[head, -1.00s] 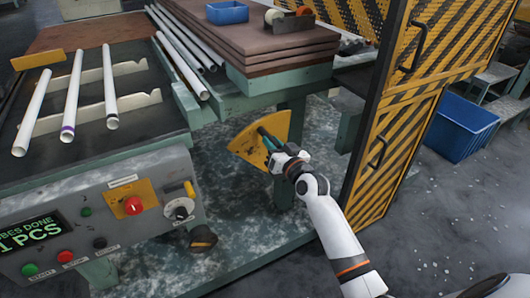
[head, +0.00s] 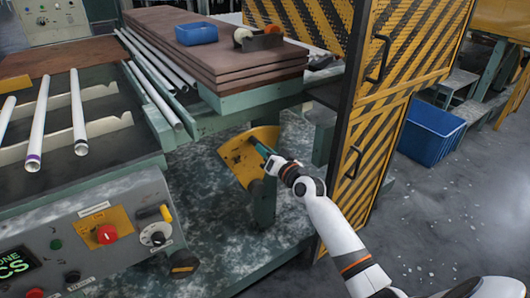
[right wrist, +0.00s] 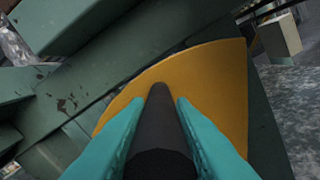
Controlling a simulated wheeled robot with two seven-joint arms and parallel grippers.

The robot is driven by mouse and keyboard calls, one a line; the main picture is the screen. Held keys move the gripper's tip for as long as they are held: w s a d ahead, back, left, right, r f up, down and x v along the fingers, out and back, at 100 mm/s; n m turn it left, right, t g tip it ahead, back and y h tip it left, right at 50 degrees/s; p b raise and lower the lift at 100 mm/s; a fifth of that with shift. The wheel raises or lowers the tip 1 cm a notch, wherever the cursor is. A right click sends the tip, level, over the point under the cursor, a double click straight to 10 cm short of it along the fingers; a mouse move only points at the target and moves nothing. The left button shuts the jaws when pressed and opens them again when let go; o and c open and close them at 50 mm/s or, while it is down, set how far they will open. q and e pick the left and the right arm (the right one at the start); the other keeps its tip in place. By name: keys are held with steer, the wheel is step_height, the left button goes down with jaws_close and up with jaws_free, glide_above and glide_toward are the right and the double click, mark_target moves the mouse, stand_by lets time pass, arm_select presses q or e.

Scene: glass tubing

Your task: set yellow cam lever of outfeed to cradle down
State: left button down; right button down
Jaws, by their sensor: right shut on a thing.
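A yellow fan-shaped plate (head: 238,158) stands on the bench's side, below the stacked boards. In the right wrist view, the yellow plate (right wrist: 215,75) lies behind a dark, round lever handle (right wrist: 160,115). My right gripper (head: 267,157) reaches the lever from the right, in front of the plate. In the right wrist view, the teal fingers of my right gripper (right wrist: 160,125) lie on both sides of the handle, shut on it. The handle is mostly hidden by the gripper in the head view. My left gripper is not in view.
A yellow-black striped guard door (head: 385,150) stands close on the right of my right arm. A control panel (head: 75,245) is at left front. White tubes (head: 78,115) lie on a rack. A blue bin (head: 430,133) stands on the floor at right.

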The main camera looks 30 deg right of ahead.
steer(key=c, duration=1.3)
jaws_free()
steer(key=shift+o, duration=0.2)
steer(key=shift+s, duration=0.5)
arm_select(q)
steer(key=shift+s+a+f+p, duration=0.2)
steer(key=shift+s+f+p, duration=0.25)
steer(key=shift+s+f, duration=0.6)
arm_select(e)
steer(key=s+d, duration=0.1)
steer(key=s, duration=1)
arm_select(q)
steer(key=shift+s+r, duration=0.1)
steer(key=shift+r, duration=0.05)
